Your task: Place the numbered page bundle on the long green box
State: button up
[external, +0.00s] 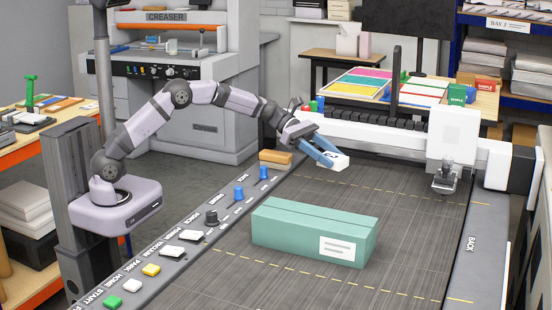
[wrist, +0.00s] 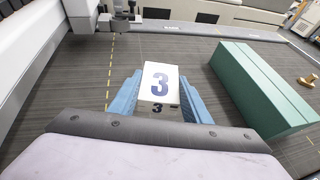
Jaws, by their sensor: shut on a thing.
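My gripper (external: 326,153) has blue fingers shut on the bundle, which shows as a small white block (external: 340,162) in the external view. In the wrist view the fingers (wrist: 158,98) lie on both sides of it. The bundle is held above the dark bed, behind the box in the external view. The long green box (external: 300,222) lies closed on the bed with a white label on its front. In the wrist view it (wrist: 262,88) is to the right of the bundle, apart from it.
A white gantry beam (external: 400,138) with a tool head (external: 446,178) crosses the back of the dark bed (external: 400,270). A control rail (external: 180,247) with buttons and knobs runs along the left edge. A tan-handled item (external: 275,157) sits near the rail's far end. The box top is clear.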

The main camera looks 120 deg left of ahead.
jog(key=w+d+r+m+g+h+p, duration=0.1)
jog(key=w+d+r+m+h+p, duration=0.2)
jog(key=d, duration=0.6)
jog(key=w+d+r+m+h+p, duration=0.1)
jog(key=w+d+r+p, duration=0.3)
jog(key=d, duration=0.5)
jog(key=r+m+g+h, duration=0.1)
jog(key=m+g+h, duration=0.1)
jog(key=g, duration=0.1)
send_over(313, 214)
jog(key=shift+t, duration=0.3)
jog(key=shift+f+p, duration=1.4)
jog(key=shift+f, duration=3)
jog(key=shift+f, duration=0.1)
jog(key=shift+f, duration=0.15)
jog(key=o, duration=1.1)
jog(key=shift+c, duration=0.2)
